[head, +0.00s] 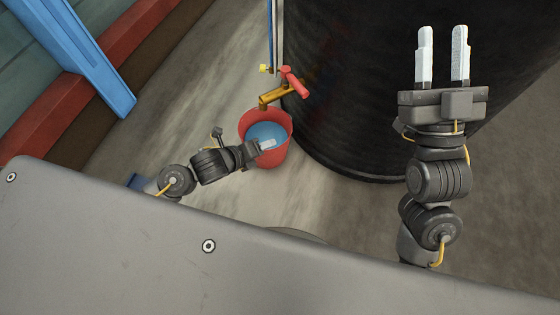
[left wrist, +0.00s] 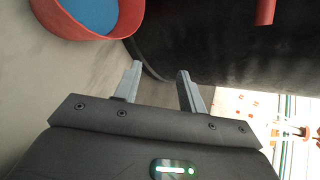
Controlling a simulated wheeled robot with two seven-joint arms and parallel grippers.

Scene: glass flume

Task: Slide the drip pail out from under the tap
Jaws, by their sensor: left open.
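The red drip pail (head: 274,160) stands on the floor with blue liquid inside, below the brass tap (head: 272,97) with its red handle (head: 293,82). My left gripper (head: 268,144) overlaps the pail's near side in the head view. In the left wrist view, the pail (left wrist: 128,22) is at the upper left, outside the open jaws of my left gripper (left wrist: 158,70). Nothing is between those fingers. Whether the gripper touches the pail I cannot tell. My right gripper (head: 442,45) is open and empty, in front of the dark barrel.
A large black barrel (head: 345,90) stands right behind the tap and pail. A blue post (head: 85,60) and a red beam (head: 115,60) run along the left wall. The concrete floor (head: 185,105) left of the pail is clear.

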